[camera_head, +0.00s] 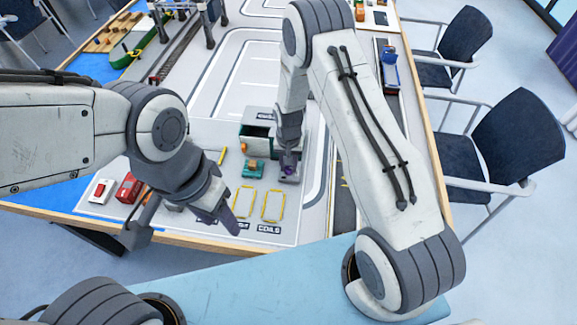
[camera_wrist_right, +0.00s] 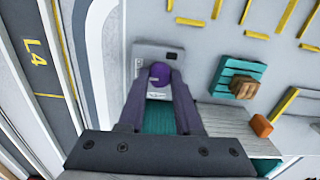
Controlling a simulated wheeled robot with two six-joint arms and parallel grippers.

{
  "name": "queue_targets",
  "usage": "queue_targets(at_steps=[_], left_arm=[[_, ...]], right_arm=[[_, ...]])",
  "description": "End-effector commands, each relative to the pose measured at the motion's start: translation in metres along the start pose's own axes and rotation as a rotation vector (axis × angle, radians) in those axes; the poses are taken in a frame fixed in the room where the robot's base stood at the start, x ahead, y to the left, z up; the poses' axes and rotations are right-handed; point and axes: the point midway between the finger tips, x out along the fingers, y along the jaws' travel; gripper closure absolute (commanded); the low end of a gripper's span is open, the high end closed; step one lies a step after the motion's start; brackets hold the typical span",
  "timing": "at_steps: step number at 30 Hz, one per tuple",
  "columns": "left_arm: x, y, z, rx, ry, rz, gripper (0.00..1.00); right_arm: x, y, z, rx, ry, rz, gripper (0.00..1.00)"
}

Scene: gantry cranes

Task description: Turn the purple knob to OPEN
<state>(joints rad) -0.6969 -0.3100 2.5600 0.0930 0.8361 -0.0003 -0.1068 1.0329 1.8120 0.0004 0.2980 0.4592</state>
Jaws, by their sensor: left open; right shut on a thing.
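The purple knob (camera_wrist_right: 160,73) sits on a small grey panel (camera_wrist_right: 150,52) in the right wrist view. My right gripper (camera_wrist_right: 160,84) points down at the panel and its two fingers close on the knob from both sides. In the head view the panel (camera_head: 290,178) is under my right gripper (camera_head: 288,163), and the fingers hide most of the knob. A white label with small lettering lies below the knob; I cannot read it or the knob's angle. My left gripper (camera_head: 231,217) is open and empty, above the table's front part, left of the COILS marking.
A dark green and white container (camera_head: 257,131) stands beside the panel, with a teal pallet (camera_head: 253,169) carrying a brown block in front. A red truck (camera_head: 129,188) and a white car (camera_head: 102,191) stand at the left. Yellow outlined bays (camera_head: 272,205) lie empty.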

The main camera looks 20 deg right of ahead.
Motion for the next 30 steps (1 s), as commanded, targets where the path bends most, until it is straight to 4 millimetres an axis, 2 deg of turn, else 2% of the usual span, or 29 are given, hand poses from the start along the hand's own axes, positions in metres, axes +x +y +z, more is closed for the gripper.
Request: queue_targets(at_steps=[20,21,22,23,30], left_arm=[[0.0021,-0.0001,0.0001,0.000,0.000,0.000,0.50],[0.0021,-0.0001,0.0001,0.000,0.000,0.000,0.50],[0.0021,-0.0001,0.0001,0.000,0.000,0.000,0.50],[0.0021,-0.0001,0.0001,0.000,0.000,0.000,0.50],[0.0023,-0.0002,0.0001,0.000,0.000,0.000,0.50]], right_arm=[[-0.0021,-0.0003,-0.0033,0.062,0.008,-0.004,1.00],[-0.0021,-0.0003,-0.0033,0.062,0.008,-0.004,0.55],[-0.0021,-0.0003,-0.0032,0.062,0.007,-0.004,0.44],[-0.0020,-0.0002,-0.0030,0.061,0.007,-0.003,0.37],[-0.0009,-0.0001,-0.0014,0.060,0.003,-0.002,0.37]])
